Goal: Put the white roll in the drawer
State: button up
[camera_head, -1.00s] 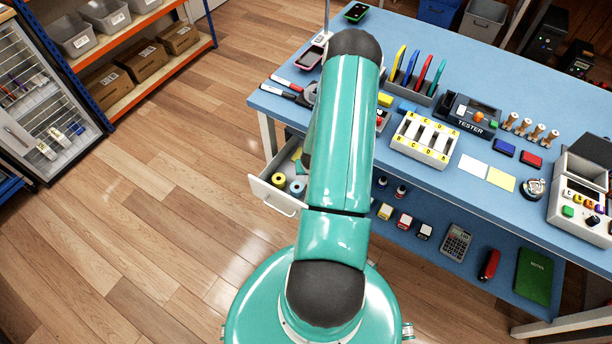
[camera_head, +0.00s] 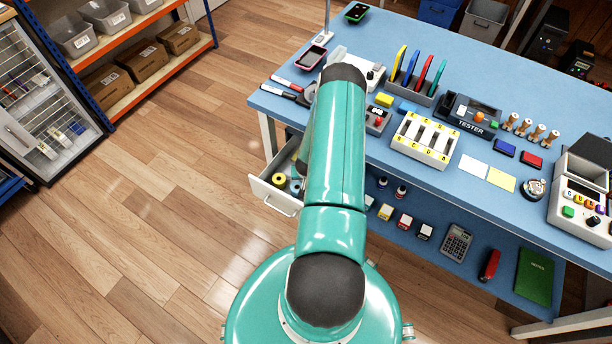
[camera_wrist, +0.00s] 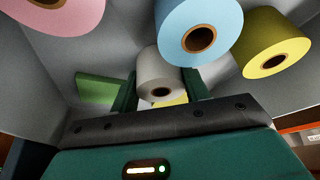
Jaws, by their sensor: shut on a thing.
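The white roll (camera_wrist: 158,70) is between the two green fingers of my gripper (camera_wrist: 160,92) in the wrist view, and the gripper is shut on it. Grey drawer walls (camera_wrist: 48,68) surround the gripper and roll, so the roll is in or just above the drawer. Whether it touches the floor I cannot tell. The open drawer (camera_head: 268,195) sticks out from the bench's left end in the head view. My arm hides the gripper and white roll there.
A blue roll (camera_wrist: 197,28), a yellow roll (camera_wrist: 270,45) and a pink roll (camera_wrist: 60,10) are close to the white roll. A green block (camera_wrist: 96,90) lies left of my fingers. The blue bench top (camera_head: 455,75) holds several tools and trays above the drawer.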

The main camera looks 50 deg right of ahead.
jog(key=o, duration=1)
jog(key=shift+f, duration=0.1)
jog(key=v, duration=1.2)
jog(key=w+a+r+n, duration=0.1)
jog(key=w+a+r, duration=0.15)
jog(key=r, duration=0.25)
jog(key=w+a+r+n+t+y, duration=0.1)
jog(key=w+r, duration=0.3)
jog(key=r, duration=0.2)
jog(key=w+a+r+n, duration=0.1)
jog(key=w+a+r, duration=0.15)
jog(key=r, duration=0.25)
jog(key=w+a+r+n+t, duration=0.1)
jog(key=w+a+r, duration=0.1)
jog(key=a+r, duration=0.4)
jog(key=w+a+r+n, duration=0.1)
jog(key=a+r, duration=0.3)
jog(key=r, duration=0.5)
jog(key=s+a+r+n+y, duration=0.1)
jog(key=s+a+r+n, duration=0.1)
jog(key=s+a+r, duration=0.6)
jog(key=s+a+r+n+y, duration=0.1)
jog(key=s+a+r+n, duration=0.2)
jog(key=s+a+r, duration=0.5)
jog(key=a+r, duration=0.3)
jog(key=a, duration=0.2)
jog(key=shift+s+a+r+t+y, duration=0.15)
jog(key=shift+s+r+t+y, duration=0.15)
jog(key=shift+s+t, duration=0.1)
